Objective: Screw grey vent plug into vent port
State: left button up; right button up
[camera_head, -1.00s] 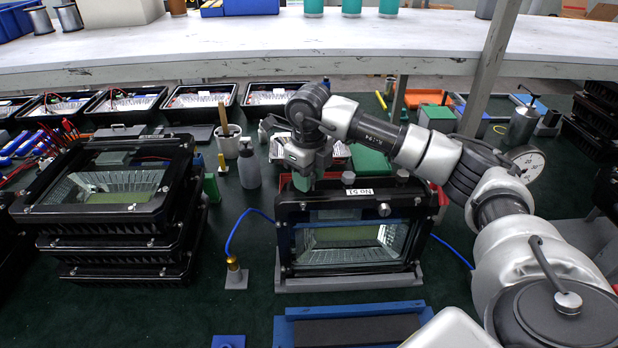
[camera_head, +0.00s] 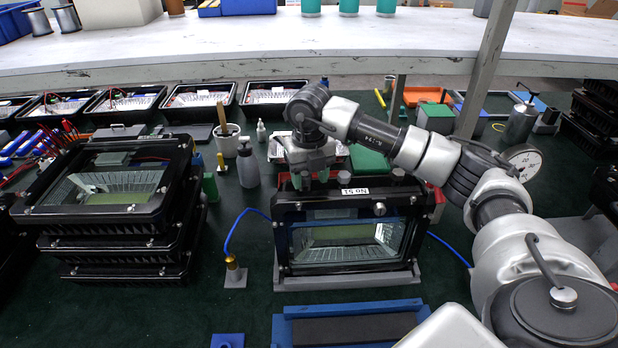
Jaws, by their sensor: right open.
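A black floodlight housing (camera_head: 283,240) with a glass front and a label reading No 51 stands upright in a grey holder in the middle. My right gripper (camera_head: 314,181) points down at the left part of the housing's top edge. Its jaws are open and its fingertips are close to that edge; I cannot tell whether they touch it. Small grey fittings, one of them (camera_head: 398,174), stick up from the top to the right of the gripper. I cannot make out the grey vent plug or the vent port; the fingers may hide them. My left gripper is out of view.
Stacked black housings (camera_head: 115,245) stand at the left. A blue cable runs behind the central housing, with a brass end in a small grey stand (camera_head: 235,279). A blue tray (camera_head: 284,331) lies in front. A spray bottle (camera_head: 248,165) and white cup stand behind left.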

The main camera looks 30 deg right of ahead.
jog(key=shift+s+a+f, duration=0.15)
jog(key=shift+a+f, duration=0.15)
jog(key=shift+f, duration=0.35)
jog(key=shift+r+p, duration=0.4)
jog(key=shift+r, duration=0.1)
jog(key=shift+w+a+r+p, duration=0.1)
jog(key=shift+w+r+p, duration=0.3)
jog(key=shift+r, duration=0.25)
jog(key=shift+w+a+r+p, duration=0.1)
jog(key=shift+w+r+p, duration=0.2)
jog(key=shift+r+p, duration=0.25)
jog(key=r, duration=0.1)
jog(key=r+p, duration=0.1)
jog(key=r, duration=0.1)
jog(key=shift+s+d+p, duration=0.2)
jog(key=shift+s+p, duration=0.1)
jog(key=shift+d+r+p, duration=0.1)
jog(key=shift+r+p, duration=0.2)
jog(key=shift+r, duration=0.2)
jog(key=shift+w+f, duration=0.1)
